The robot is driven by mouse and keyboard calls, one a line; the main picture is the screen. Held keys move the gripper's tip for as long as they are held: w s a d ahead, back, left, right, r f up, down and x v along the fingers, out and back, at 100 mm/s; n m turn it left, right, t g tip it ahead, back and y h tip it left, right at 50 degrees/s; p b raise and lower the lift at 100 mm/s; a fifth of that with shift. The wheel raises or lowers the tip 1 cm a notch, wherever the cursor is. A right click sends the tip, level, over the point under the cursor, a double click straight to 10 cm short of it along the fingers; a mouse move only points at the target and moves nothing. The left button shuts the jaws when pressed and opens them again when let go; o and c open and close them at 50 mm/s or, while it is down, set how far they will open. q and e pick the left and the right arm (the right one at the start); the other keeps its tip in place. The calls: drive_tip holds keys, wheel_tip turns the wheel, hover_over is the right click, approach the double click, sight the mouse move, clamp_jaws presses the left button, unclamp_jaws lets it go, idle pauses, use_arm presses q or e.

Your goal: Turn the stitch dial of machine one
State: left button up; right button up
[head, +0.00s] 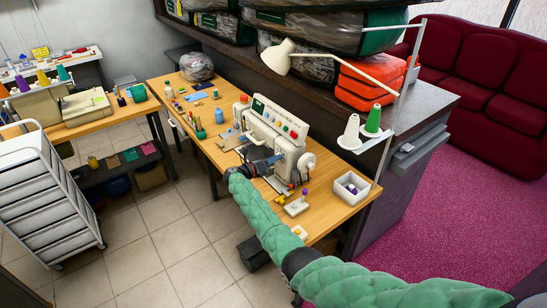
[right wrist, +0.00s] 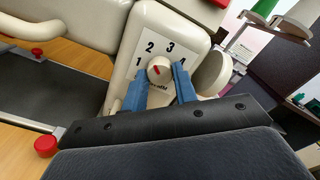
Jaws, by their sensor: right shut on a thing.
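The sewing machine (head: 280,135), cream with coloured buttons, stands on the wooden table in the head view. Its stitch dial (right wrist: 159,70) is a small cream knob with a red mark, set on a white plate (right wrist: 167,48) numbered 1 to 4. The red mark points up and left. My right gripper (right wrist: 160,80) has its two blue fingers shut on the dial, one on each side. In the head view the right gripper (head: 265,164) is at the front of the machine, and the dial is hidden there. My left gripper is not in view.
A small white bin (head: 350,188) and a pedal-like white block (head: 297,207) sit on the table (head: 325,208) near the machine. A thread stand with a green cone (head: 373,121) rises at the right. A handwheel (right wrist: 212,72) is close to the right finger.

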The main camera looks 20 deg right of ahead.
idle(0.5)
drive_tip(key=o, duration=1)
drive_tip(key=shift+w, duration=0.1)
drive_tip(key=shift+c, duration=0.2)
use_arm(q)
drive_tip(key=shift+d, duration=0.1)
use_arm(e)
drive_tip(key=shift+a, duration=0.1)
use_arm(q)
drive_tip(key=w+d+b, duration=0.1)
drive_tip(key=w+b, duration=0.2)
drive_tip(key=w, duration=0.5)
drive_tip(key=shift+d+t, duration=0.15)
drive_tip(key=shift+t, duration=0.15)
use_arm(e)
drive_tip(key=v, duration=0.7)
drive_tip(key=shift+a, duration=0.35)
